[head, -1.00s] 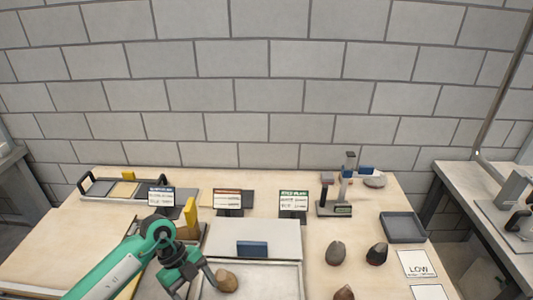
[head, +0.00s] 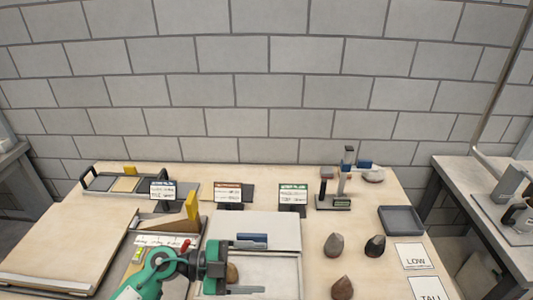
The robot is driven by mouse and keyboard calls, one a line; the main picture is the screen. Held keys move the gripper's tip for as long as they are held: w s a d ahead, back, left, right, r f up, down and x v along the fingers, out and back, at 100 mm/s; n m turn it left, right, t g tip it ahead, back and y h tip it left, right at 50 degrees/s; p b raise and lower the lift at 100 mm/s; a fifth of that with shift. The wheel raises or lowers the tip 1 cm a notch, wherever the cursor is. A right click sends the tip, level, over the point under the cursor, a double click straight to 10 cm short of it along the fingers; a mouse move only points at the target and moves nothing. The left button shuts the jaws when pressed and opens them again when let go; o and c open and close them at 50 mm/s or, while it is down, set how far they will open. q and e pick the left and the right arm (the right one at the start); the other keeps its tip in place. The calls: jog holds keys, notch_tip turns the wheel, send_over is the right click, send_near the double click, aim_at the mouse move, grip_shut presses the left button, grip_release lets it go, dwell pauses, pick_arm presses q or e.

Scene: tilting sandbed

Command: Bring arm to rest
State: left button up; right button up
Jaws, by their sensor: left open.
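My left arm (head: 140,286) comes in from the lower left over the front of the table. Its left gripper (head: 247,268) is turned to the right, with open jaws above the pale tray. A brown stone (head: 232,272) shows just right of the gripper's dark body, partly hidden by it. I cannot tell how far the gripper is above the stone; nothing is seen clamped. My right gripper is not in view.
A pale tray (head: 282,230) holds a blue block (head: 252,239). Several dark stones (head: 334,245) lie to the right, near a grey tray (head: 401,220) and a LOW card (head: 411,257). Sign cards (head: 228,192) and a gauge stand (head: 345,182) are behind. A wooden board (head: 65,245) lies left.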

pick_arm(q)
notch_tip(320, 180, up, 7)
jog(key=w+a+n+t+h, duration=0.2)
jog(key=n+t, duration=0.4)
jog(key=t, duration=0.4)
jog(key=w+a+n+t+y, duration=0.3)
jog(key=a+n+t+y, duration=0.45)
jog(key=n, duration=0.25)
jog(key=s+a+f+n+g+y, duration=0.4)
jog(key=a+f+n+y, duration=0.55)
jog(key=f+y, duration=0.2)
jog(key=s+f+m+g, duration=0.1)
jog(key=s+f+g, duration=0.45)
jog(key=s, duration=0.45)
jog(key=s+f+m+g, duration=0.1)
jog(key=s+f+g, duration=0.45)
jog(key=s, duration=0.45)
notch_tip(320, 180, down, 29)
jog(key=s+a+f+g, duration=0.1)
jog(key=s+a+f, duration=0.1)
jog(key=s+f, duration=0.7)
jog(key=s+a+f+g, duration=0.1)
jog(key=s+a+f, duration=0.1)
jog(key=s+f, duration=0.8)
notch_tip(320, 180, down, 2)
jog(key=shift+s+f, duration=0.1)
jog(key=shift+s, duration=0.1)
